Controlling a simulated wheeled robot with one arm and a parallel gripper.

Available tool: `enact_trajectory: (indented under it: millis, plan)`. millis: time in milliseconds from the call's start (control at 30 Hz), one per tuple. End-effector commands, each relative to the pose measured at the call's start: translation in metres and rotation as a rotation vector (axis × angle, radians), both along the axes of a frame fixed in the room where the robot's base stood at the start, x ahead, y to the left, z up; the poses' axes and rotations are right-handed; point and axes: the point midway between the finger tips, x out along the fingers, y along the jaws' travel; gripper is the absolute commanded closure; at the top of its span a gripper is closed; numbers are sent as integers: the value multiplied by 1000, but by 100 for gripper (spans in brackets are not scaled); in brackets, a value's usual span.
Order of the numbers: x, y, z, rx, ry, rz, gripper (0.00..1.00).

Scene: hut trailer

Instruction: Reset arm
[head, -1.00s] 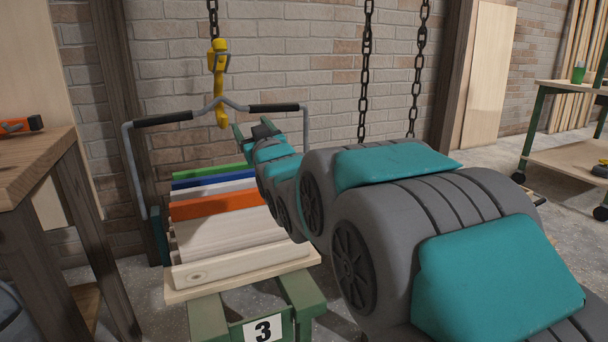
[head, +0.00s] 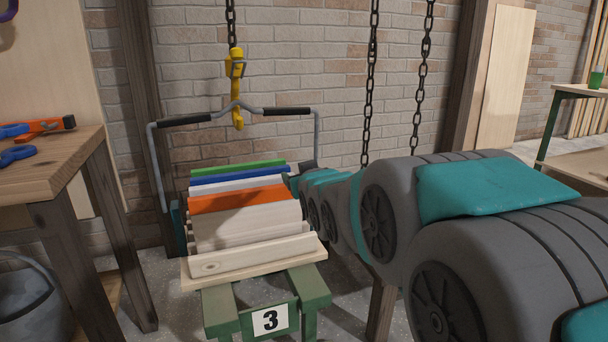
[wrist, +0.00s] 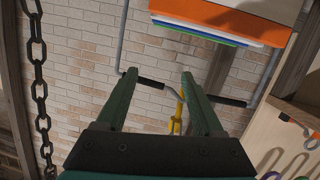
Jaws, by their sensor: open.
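My arm (head: 385,215) reaches forward from the lower right of the head view, past the right side of a stack of boards. Its far end is low beside the stack, and my gripper's fingers cannot be made out there. In the wrist view my gripper (wrist: 158,75) shows two green fingers spread apart with nothing between them. The brick wall (wrist: 85,80) shows beyond them. The yellow hook (wrist: 178,112) and the grey bar with black grips (wrist: 150,82) show beyond the fingers, with the hook near the right finger.
Boards, with an orange board (head: 238,198) among them, lie on a green stand marked 3 (head: 268,320). The yellow hook (head: 236,85) hangs from a chain above. Chains (head: 370,80) hang behind my arm. A wooden table (head: 50,170) stands left, with a bucket (head: 30,305) below.

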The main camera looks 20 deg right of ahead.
Motion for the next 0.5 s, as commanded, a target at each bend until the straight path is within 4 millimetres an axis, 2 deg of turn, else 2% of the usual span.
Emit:
enact_trajectory:
  millis: [233, 333, 433, 500]
  plan:
    - [0, 0, 0, 0, 2, 0, 31]
    - [-6, -1, -5, 3, 36, -5, 31]
    - [-25, -2, -21, 12, 133, -17, 31]
    - [-48, -2, -40, 22, 245, -30, 31]
